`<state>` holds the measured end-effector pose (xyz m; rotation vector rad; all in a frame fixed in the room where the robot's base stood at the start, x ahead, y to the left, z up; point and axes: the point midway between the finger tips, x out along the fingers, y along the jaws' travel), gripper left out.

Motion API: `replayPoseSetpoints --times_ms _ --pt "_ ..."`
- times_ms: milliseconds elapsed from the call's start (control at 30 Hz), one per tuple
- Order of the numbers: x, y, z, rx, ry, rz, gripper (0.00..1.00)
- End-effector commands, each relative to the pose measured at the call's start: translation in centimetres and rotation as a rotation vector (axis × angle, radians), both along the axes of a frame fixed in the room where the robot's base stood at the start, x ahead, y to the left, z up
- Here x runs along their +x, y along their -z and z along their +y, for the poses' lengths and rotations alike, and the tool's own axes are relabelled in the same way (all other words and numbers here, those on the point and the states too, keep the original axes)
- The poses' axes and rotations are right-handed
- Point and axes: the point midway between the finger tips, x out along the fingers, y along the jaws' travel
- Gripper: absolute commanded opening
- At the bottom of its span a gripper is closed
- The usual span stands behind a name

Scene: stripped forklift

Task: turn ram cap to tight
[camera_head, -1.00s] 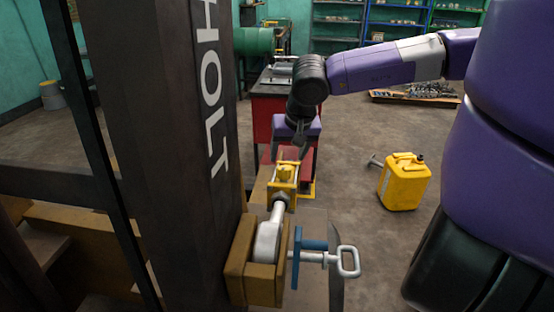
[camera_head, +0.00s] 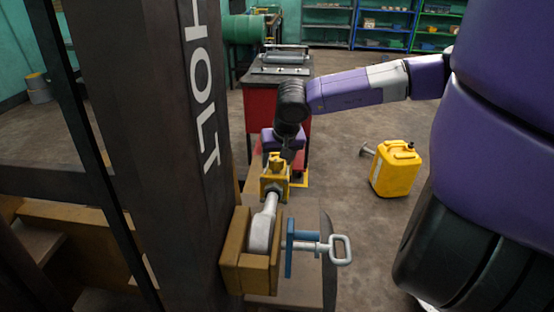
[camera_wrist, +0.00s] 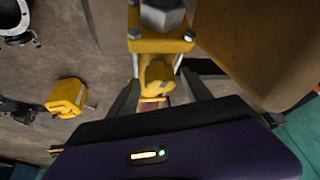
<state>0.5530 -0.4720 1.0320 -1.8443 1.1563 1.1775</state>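The ram's yellow fitting (camera_head: 274,180) sits at the top end of a grey rod (camera_head: 264,222), which leans up from a brown bracket beside the mast. In the wrist view a rounded yellow part, which looks like the ram cap (camera_wrist: 156,75), lies between my two dark fingers, below a yellow block (camera_wrist: 160,42) with bolts. My gripper (camera_wrist: 160,92) is open around this part, and I cannot tell whether either finger touches it. In the head view my gripper (camera_head: 287,158) is just above the fitting, and its fingertips are partly hidden.
The dark mast (camera_head: 165,130) marked HOLT stands close on the left. A red workbench (camera_head: 262,110) stands behind. A yellow can (camera_head: 396,170) is on the floor to the right.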

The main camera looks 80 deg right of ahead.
Motion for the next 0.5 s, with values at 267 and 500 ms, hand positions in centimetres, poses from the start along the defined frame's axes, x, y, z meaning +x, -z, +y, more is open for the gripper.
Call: replayPoseSetpoints --times_ms 267,500 --pt "-0.01 -0.04 0.00 0.000 0.000 0.000 0.00" --pt "0.04 0.06 -0.01 -0.003 0.018 0.006 0.00"
